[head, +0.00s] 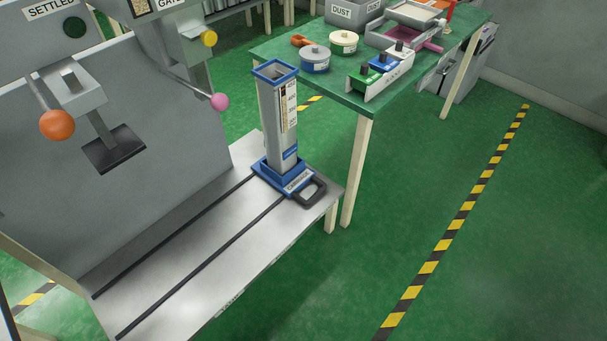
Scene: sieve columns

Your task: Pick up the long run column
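A tall grey square column (278,125) with an open blue-rimmed top stands upright in a blue carriage (291,184). Its front carries a pale scale strip and a small blue label, too small to read surely, so I cannot tell whether it is the long run column. The carriage has a dark handle (313,193) on its near right side and sits at the far right end of two dark rails on a metal bench (180,263). Neither of my grippers shows in this head view.
A grey machine (150,120) with an orange knob (57,125) and a pink knob (220,102) stands left of the column. Behind right, a green table (345,101) holds round tins, a rack of small blocks, trays and a DUST bin (345,14). Green floor at right is clear.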

